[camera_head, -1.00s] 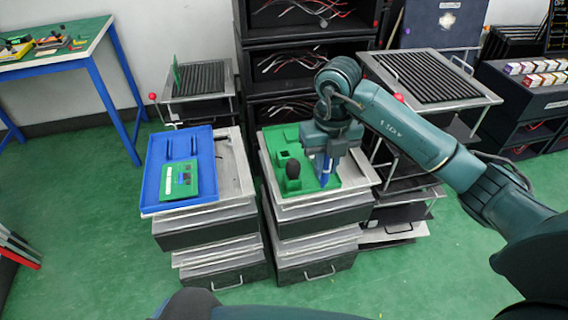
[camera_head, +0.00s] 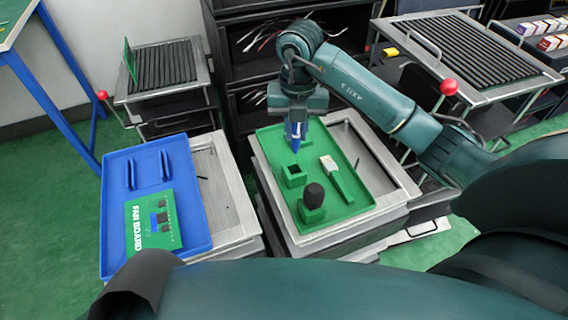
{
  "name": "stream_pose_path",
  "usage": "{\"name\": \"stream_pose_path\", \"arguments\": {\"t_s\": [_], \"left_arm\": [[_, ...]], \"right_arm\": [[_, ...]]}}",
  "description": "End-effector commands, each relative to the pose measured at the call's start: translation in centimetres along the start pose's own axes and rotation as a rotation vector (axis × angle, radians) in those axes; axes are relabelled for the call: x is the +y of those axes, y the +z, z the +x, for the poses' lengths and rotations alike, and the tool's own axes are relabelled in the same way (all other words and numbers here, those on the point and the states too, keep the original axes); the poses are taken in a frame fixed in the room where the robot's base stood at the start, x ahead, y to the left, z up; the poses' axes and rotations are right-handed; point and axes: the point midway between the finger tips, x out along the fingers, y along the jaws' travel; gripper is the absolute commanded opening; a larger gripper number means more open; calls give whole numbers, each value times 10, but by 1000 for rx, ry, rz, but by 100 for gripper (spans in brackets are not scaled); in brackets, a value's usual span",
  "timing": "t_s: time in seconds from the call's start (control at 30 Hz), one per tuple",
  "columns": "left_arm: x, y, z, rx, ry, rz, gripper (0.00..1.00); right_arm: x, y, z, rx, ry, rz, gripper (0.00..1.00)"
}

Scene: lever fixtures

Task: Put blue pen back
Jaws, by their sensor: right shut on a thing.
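My right gripper (camera_head: 296,122) is shut on the blue pen (camera_head: 296,138) and holds it upright, tip down, over the far part of the green tray (camera_head: 349,176). A green square holder (camera_head: 293,176) with an open top stands in the tray, just nearer than the pen. I cannot tell whether the pen tip touches the tray. A dark rounded knob on a green base (camera_head: 313,196) stands at the tray's near end. A green-handled brush with a pale head (camera_head: 334,172) lies to the right. My left gripper is not in view.
A blue tray (camera_head: 115,215) with a green FAN BOARD (camera_head: 153,222) lies on the left stand. A ribbed rack (camera_head: 165,68) stands behind it. A larger ribbed rack (camera_head: 470,55) with a red-knobbed lever (camera_head: 448,87) is at right, close to my right arm.

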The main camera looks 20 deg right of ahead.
Motion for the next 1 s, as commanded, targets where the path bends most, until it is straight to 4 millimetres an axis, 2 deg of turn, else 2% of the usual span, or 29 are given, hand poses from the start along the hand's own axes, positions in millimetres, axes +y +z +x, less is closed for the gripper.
{"name": "stream_pose_path", "arguments": {"t_s": [0.3,0.53,0.7,1.0], "left_arm": [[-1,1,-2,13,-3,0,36],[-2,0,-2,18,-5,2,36],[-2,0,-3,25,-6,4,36],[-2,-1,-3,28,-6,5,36]], "right_arm": [[0,-1,55,4,-1,0,0],[0,-1,73,2,-1,-1,0],[0,-1,98,2,-1,0,0],[0,0,102,0,0,-1,0]]}}
